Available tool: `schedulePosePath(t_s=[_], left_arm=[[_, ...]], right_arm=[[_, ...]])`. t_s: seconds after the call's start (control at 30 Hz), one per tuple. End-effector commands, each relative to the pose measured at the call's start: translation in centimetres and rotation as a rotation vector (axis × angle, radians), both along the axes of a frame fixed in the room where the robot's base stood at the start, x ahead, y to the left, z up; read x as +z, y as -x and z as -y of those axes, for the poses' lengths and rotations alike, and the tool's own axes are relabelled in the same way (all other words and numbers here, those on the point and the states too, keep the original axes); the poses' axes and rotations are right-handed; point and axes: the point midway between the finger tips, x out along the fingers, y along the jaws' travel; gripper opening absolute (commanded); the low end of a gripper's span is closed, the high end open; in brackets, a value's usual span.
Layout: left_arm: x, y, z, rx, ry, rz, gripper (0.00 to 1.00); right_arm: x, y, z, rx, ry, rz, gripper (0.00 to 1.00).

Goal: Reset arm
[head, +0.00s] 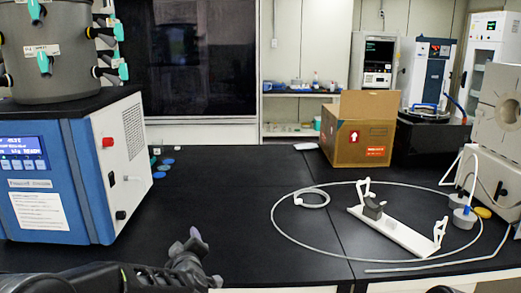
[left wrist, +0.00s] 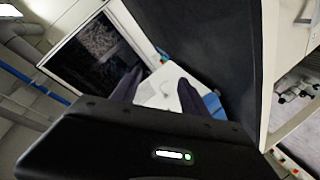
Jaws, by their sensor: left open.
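My left gripper (head: 194,243) is at the bottom of the head view, left of centre, low at the front edge of the black bench. Its arm comes in from the bottom left. In the left wrist view its two dark fingers (left wrist: 158,90) stand apart with nothing held between them. The freeze dryer (head: 75,165), a blue and white cabinet with a lit display, stands on the bench to the left of the gripper, apart from it.
A grey drum with teal valves (head: 48,50) tops the dryer. A cardboard box (head: 358,130) stands at the back. A white stand (head: 400,232) lies inside a looped white tube (head: 285,238) at the right. Several blue caps (head: 166,162) lie beside the dryer. The middle bench is clear.

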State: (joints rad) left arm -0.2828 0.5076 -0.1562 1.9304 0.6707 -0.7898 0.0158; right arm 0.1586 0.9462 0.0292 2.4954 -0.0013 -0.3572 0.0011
Motion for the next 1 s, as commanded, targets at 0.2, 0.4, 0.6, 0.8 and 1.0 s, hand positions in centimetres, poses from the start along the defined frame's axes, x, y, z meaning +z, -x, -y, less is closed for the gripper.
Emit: schedulePosePath(t_s=[0.2, 0.4, 0.6, 0.8, 1.0], left_arm=[[-15.9, 7.0, 6.4, -0.326, -0.097, -0.354, 0.52], [-27.6, 18.3, 10.4, -0.602, -0.122, -0.665, 0.52], [-35.0, 32.1, 13.0, -0.846, -0.079, -0.944, 0.52], [-37.8, 41.5, 14.0, -0.946, 0.018, -1.104, 0.52], [-38.8, 43.1, 13.5, -0.916, 0.074, -1.142, 0.52]], right_arm=[[0.0, 0.0, 0.0, 0.0, 0.0, 0.0, 0.0], [0.0, 0.0, 0.0, 0.0, 0.0, 0.0, 0.0], [0.0, 0.0, 0.0, 0.0, 0.0, 0.0, 0.0], [0.0, 0.0, 0.0, 0.0, 0.0, 0.0, 0.0], [0.0, 0.0, 0.0, 0.0, 0.0, 0.0, 0.0]])
